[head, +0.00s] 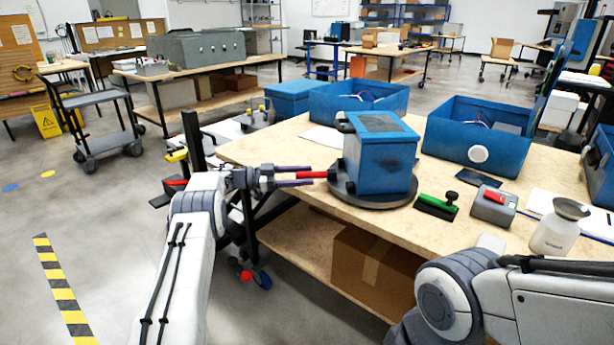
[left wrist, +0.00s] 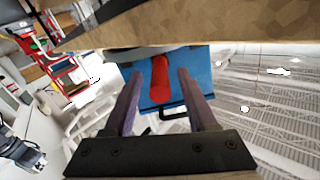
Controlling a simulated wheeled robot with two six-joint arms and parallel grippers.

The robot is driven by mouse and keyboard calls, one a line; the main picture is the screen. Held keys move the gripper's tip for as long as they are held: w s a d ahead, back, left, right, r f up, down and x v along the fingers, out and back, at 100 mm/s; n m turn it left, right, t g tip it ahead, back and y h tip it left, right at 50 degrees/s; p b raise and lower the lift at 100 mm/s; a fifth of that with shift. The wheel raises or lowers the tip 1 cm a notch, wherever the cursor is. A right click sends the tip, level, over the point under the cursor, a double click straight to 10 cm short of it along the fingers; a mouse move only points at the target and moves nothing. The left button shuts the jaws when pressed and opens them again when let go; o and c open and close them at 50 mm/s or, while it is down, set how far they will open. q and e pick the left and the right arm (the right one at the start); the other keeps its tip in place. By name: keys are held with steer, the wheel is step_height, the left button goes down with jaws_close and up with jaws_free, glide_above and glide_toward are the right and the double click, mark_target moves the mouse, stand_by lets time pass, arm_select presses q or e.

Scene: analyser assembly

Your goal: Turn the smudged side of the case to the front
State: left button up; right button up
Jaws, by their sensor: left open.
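The blue case (head: 385,160) stands upright on a round grey turntable (head: 372,197) near the table's left front edge. Its top has a dark panel, and a dark fitting sits at its upper left. The side facing me looks slightly darkened in patches; I cannot tell if this is the smudge. A red handle (head: 313,175) sticks out left from the turntable. My left gripper (head: 312,176) is open, its purple fingers pointing at the handle. In the left wrist view the red handle (left wrist: 160,78) lies between the fingers with gaps on both sides. My right gripper is out of view.
A green-handled brush (head: 437,205), a grey box with a red top (head: 493,205) and a white container (head: 559,229) stand right of the turntable. Blue open bins (head: 478,132) stand behind. A cardboard box (head: 375,270) sits on the lower shelf. My right arm crosses the lower right.

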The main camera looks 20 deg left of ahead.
arm_select(q)
steer(key=v, duration=0.9)
